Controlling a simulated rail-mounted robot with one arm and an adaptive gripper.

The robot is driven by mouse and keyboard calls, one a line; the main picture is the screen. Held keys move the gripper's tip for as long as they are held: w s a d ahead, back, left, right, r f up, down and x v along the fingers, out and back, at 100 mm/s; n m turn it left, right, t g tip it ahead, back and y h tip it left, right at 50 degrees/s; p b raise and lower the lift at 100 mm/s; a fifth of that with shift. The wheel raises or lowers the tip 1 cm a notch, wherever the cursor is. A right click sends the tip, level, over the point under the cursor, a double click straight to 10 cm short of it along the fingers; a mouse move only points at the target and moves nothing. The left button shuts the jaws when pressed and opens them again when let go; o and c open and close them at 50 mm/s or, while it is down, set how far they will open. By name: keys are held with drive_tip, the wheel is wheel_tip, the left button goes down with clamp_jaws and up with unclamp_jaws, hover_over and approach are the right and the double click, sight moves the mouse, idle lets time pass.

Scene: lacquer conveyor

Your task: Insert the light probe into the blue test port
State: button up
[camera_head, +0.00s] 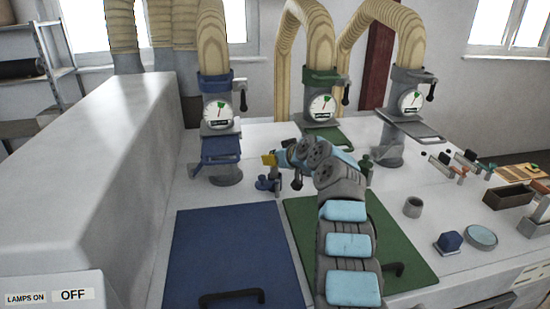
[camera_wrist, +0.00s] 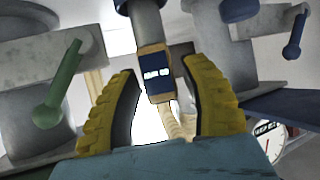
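In the wrist view, a device I take to be the light probe (camera_wrist: 157,75), with a tan frame, dark face and small white display, sits between my gripper's (camera_wrist: 160,78) yellow fingertips. The fingers are apart, with slim gaps beside it. In the head view my gripper (camera_head: 269,159) is just above a small blue fitting (camera_head: 267,183), likely the blue test port, behind the blue panel. The probe is not distinguishable there.
Blue (camera_head: 232,255) and green (camera_head: 350,225) hatch panels with black handles lie in front. Gauge columns with hoses stand behind. A green lever (camera_wrist: 60,90) and blue lever (camera_wrist: 297,32) flank the wrist view. A grey cup (camera_head: 413,207) and blue block (camera_head: 449,242) lie right.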

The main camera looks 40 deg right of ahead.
drive_tip(key=shift+r, duration=0.25)
drive_tip(key=shift+s+r, duration=0.25)
drive_tip(key=shift+s, duration=0.2)
drive_tip(key=b+v, duration=0.2)
drive_tip(key=v, duration=0.9)
drive_tip(key=shift+f, duration=0.1)
idle(0.5)
